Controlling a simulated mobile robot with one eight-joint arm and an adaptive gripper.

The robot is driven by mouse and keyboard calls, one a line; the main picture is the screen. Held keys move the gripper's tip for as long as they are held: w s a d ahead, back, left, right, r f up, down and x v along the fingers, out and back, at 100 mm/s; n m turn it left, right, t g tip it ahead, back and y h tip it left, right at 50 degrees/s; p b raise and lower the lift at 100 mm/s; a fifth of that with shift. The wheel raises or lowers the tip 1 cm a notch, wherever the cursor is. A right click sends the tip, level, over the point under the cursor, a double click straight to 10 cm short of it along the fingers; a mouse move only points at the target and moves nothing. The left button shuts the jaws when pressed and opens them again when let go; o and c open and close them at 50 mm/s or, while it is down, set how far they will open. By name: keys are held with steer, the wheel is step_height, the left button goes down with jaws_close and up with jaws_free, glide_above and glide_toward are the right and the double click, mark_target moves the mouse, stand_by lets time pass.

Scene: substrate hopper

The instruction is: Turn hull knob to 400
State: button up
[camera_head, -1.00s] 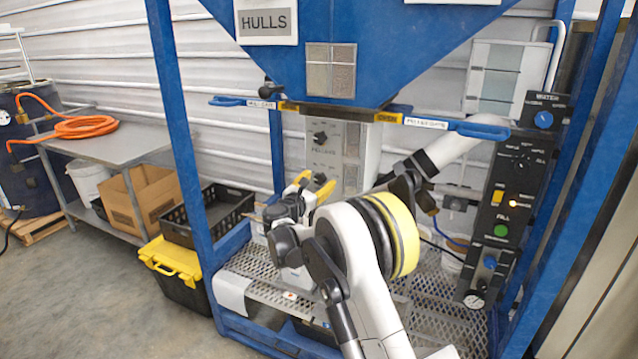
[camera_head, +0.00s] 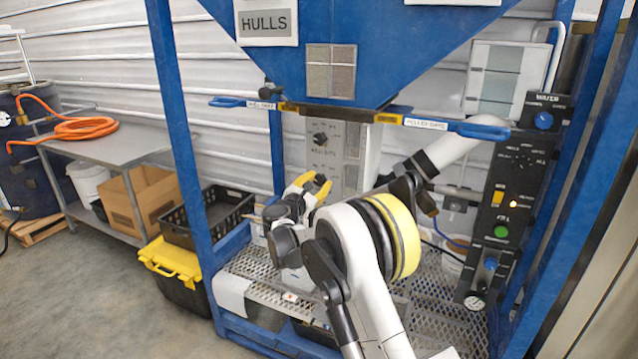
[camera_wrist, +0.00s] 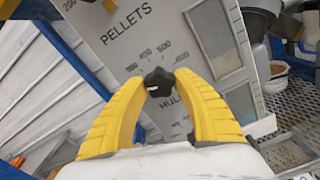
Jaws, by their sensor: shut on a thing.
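The hull knob (camera_wrist: 158,82) is black and lobed, on a grey panel (camera_wrist: 196,45) with printed numbers above it in the wrist view; 500 is readable. A partly covered label starting "HUL" is below it. A small pale mark shows on the knob's lower left; I cannot tell which number the knob points to. My gripper (camera_wrist: 160,80) has its yellow fingertips on either side of the knob, shut on it. In the head view my gripper (camera_head: 318,184) is at the lower part of the panel and hides this knob. The upper knob (camera_head: 320,138) is clear of it.
The blue hopper frame (camera_head: 180,150) surrounds the panel. Blue gate handles (camera_head: 480,130) stick out above my gripper. A dark control box (camera_head: 513,190) stands at the right. A mesh shelf (camera_head: 440,315) lies below. A black crate (camera_head: 225,205) is at the left.

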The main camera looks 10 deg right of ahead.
steer(key=m, duration=0.7)
steer(key=shift+b, duration=0.3)
steer(key=m, duration=0.6)
steer(key=shift+m, duration=0.4)
steer(key=shift+r, duration=0.1)
steer(key=o, duration=1.2)
steer(key=shift+a, duration=0.1)
steer(key=v, duration=1.2)
